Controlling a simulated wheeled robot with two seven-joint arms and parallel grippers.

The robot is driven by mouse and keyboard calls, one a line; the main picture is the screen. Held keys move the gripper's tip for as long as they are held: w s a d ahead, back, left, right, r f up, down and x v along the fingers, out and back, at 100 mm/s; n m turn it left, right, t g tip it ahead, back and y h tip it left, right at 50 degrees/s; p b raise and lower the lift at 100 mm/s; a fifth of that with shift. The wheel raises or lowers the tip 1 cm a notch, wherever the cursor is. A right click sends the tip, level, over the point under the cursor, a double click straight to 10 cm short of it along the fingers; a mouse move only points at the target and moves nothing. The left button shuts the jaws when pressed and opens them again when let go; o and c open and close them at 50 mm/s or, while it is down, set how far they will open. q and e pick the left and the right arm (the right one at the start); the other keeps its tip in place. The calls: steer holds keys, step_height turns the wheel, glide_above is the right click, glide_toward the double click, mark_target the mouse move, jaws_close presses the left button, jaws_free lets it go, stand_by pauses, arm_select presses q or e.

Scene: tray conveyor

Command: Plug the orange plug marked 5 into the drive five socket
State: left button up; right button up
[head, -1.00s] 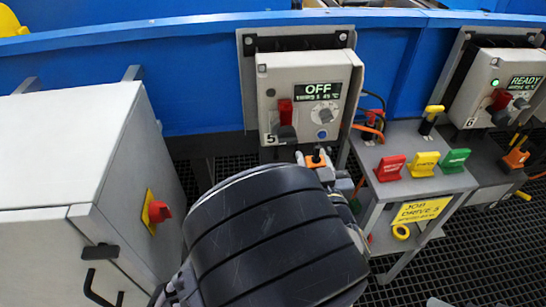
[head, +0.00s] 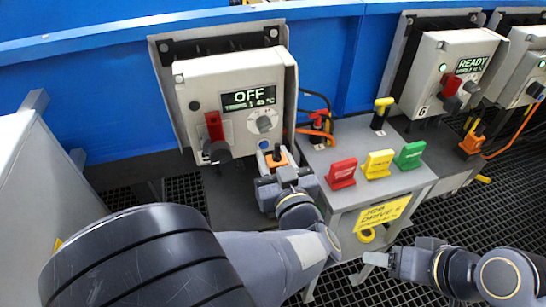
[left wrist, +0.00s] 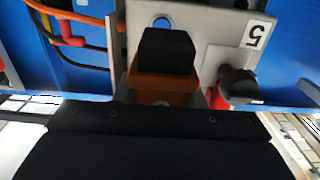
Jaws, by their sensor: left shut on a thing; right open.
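The orange plug (head: 277,157) is between the fingers of my left gripper (head: 276,176). In the left wrist view the plug (left wrist: 160,88) has an orange body and a black end (left wrist: 166,50); its number is not readable. The black end points toward the grey drive box. The drive box (head: 235,100) shows OFF and has a red lever and a grey knob. A blue-ringed round fitting (head: 263,144) sits at its lower right, just above the plug; it also shows in the left wrist view (left wrist: 161,23), beside a 5 label. Contact cannot be told. My right gripper (head: 382,262) is open and empty.
A grey stand (head: 385,190) right of the box holds red (head: 341,173), yellow (head: 377,163) and green (head: 409,154) tags. Orange and black cables (head: 318,125) hang beside the box. Drive box 6 (head: 450,75) shows READY farther right. A grey cabinet (head: 60,180) stands at left.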

arm_select(q)
steer(key=shift+r, duration=0.1)
step_height(320, 180, down, 6)
steer(key=b, duration=0.4)
steer(key=shift+r+p, duration=0.1)
steer(key=shift+p, duration=0.6)
stand_by(1.5)
steer(key=shift+f+b, duration=1.1)
steer(key=shift+f, duration=0.6)
steer(key=o, duration=1.1)
steer(key=shift+o, duration=0.2)
steer(key=shift+s, duration=0.1)
